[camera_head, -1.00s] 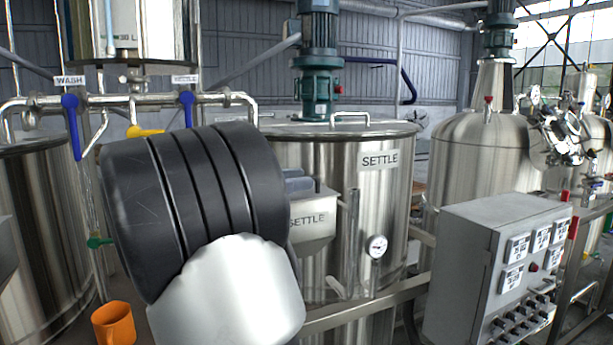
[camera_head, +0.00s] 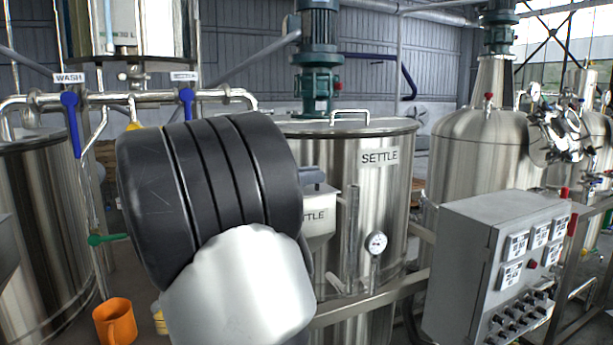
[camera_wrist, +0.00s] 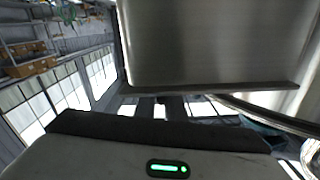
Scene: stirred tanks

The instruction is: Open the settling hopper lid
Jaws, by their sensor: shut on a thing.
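The settling hopper (camera_head: 319,217) is a small grey metal box labelled SETTLE, on the front of the steel SETTLE tank (camera_head: 385,195). My arm hides its left part. A grey piece shows at its top edge, but I cannot tell lid from gripper there. In the wrist view, the dark edge and pale body of my gripper (camera_wrist: 160,130) fill the bottom. A brushed metal panel (camera_wrist: 205,45) stands close before it, its lower edge just above the gripper. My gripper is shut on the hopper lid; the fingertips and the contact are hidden.
A grey control box (camera_head: 470,270) stands at the right front. A dial gauge (camera_head: 376,243) and a vertical pipe are just right of the hopper. Pipes with blue valve handles (camera_head: 70,122) are at the left, above an orange mug (camera_head: 115,322).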

